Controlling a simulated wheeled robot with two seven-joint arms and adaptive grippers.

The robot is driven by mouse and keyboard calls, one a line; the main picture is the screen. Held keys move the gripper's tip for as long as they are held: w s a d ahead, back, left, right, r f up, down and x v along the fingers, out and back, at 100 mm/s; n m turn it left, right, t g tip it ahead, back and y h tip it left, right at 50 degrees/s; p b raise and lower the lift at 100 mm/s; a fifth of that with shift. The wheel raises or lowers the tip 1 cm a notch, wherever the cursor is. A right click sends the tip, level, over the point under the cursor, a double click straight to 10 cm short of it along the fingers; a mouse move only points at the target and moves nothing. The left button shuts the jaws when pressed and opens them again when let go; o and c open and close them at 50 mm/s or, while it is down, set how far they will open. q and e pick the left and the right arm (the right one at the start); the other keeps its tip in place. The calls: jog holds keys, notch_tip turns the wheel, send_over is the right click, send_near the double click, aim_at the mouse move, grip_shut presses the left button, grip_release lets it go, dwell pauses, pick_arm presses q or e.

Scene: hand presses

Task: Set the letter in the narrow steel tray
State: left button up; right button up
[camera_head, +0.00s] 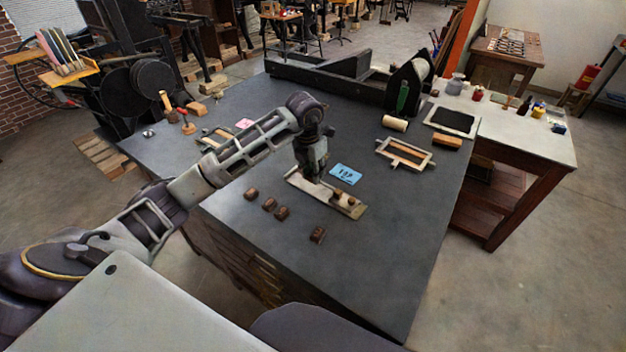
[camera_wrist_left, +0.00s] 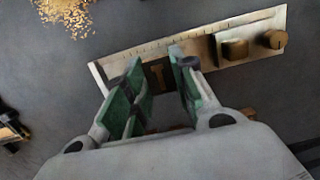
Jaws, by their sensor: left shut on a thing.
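The narrow steel tray (camera_head: 352,210) lies on the dark table top, with its slide and brass knobs at its right end. It crosses the top of the left wrist view (camera_wrist_left: 135,62). My left gripper (camera_head: 312,175) points down over the tray's left part. In the left wrist view its green-padded fingers (camera_wrist_left: 157,68) are shut on a dark brown letter block (camera_wrist_left: 158,82), largely hidden between them. The letter is at the tray's near edge in that view; I cannot tell whether it touches the tray. My right gripper is not in view.
Several brown letter blocks (camera_head: 269,203) stand left of and in front of the tray, one apart (camera_head: 317,235). A blue card (camera_head: 346,174) lies just behind the tray. A wooden frame (camera_head: 405,154) and roller (camera_head: 395,123) are farther right. The table's front right is clear.

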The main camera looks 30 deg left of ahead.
pick_arm(q)
jog(key=shift+f, duration=0.1)
jog(key=shift+f, duration=1.75)
jog(key=shift+f, duration=0.1)
jog(key=o, duration=0.8)
jog(key=shift+c, duration=0.2)
